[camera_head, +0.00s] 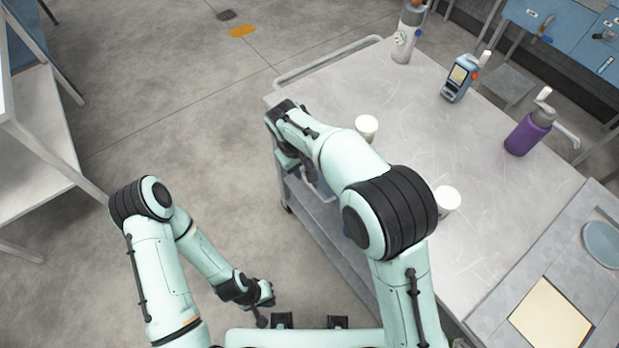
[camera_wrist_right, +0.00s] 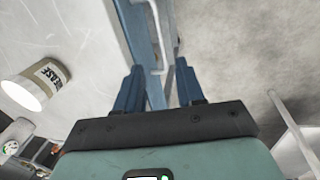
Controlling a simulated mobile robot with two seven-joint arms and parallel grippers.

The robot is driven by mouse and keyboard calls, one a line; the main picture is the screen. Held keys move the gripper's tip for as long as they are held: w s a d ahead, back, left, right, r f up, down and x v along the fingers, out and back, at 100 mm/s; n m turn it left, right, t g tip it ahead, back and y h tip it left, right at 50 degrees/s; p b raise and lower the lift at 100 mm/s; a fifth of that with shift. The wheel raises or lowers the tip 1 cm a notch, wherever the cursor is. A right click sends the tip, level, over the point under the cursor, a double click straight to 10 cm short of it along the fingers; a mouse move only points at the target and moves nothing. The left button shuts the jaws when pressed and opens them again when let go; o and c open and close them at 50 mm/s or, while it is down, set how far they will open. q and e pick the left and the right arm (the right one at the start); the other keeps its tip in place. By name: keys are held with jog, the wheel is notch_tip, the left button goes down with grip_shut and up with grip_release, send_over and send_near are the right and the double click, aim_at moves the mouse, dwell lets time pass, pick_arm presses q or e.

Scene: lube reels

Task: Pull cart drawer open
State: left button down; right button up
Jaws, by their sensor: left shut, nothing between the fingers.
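The cart (camera_head: 480,215) has a grey metal top and stands at the right of the head view. Its blue drawer front (camera_wrist_right: 138,40) shows edge-on in the right wrist view, with a pale bar handle (camera_wrist_right: 157,30) on it. My right gripper (camera_wrist_right: 158,85) is open, its two blue fingers either side of the line of the drawer front and handle. I cannot tell whether they touch the handle. In the head view my right arm hides most of the drawer. My left gripper (camera_head: 263,314) is shut and empty, low over the floor, away from the cart.
A grease tub (camera_wrist_right: 45,80) stands on the cart top near the drawer edge. A shelf (camera_head: 35,130) is at the left. The floor between is clear.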

aim_at(311, 186)
jog(key=f, duration=0.3)
jog(key=w+d+f, duration=0.1)
jog(key=f, duration=0.6)
jog(key=shift+w+d+f, duration=0.15)
jog(key=shift+d+f, duration=0.15)
jog(key=shift+f, duration=0.1)
grip_shut()
